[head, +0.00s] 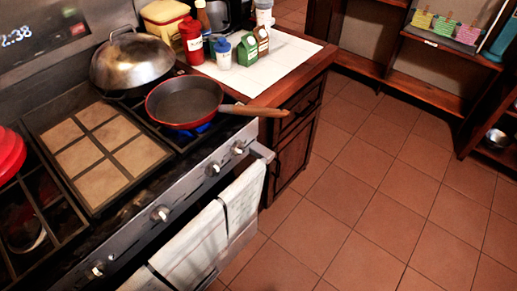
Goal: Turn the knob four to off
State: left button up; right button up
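The stove front panel (135,240) carries a row of knobs. The visible ones are a near-left knob (97,269), a second knob (160,213), a third knob (212,169) and a far-right knob (238,147). No numbers are readable on them, so I cannot tell which is knob four. A red pan (185,101) with a wooden handle sits on the right front burner. A blue flame (204,128) shows under its near edge. Neither of my grippers is in view.
The pan handle (252,111) sticks out over the stove's right front edge. Towels (196,243) hang on the oven rail below the knobs. A domed lidded pan (132,64) stands behind. The tiled floor (340,215) in front is clear.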

aim_at(237, 148)
jog(key=i+l+u, duration=0.2)
jog(key=l+u, duration=0.15)
jog(key=l, duration=0.75)
jog(key=i+l+u, duration=0.1)
jog(key=l+u, duration=0.25)
jog(key=l, duration=0.8)
jog(key=k+l+u, duration=0.1)
jog(key=l+u, duration=0.25)
jog(key=l, duration=0.75)
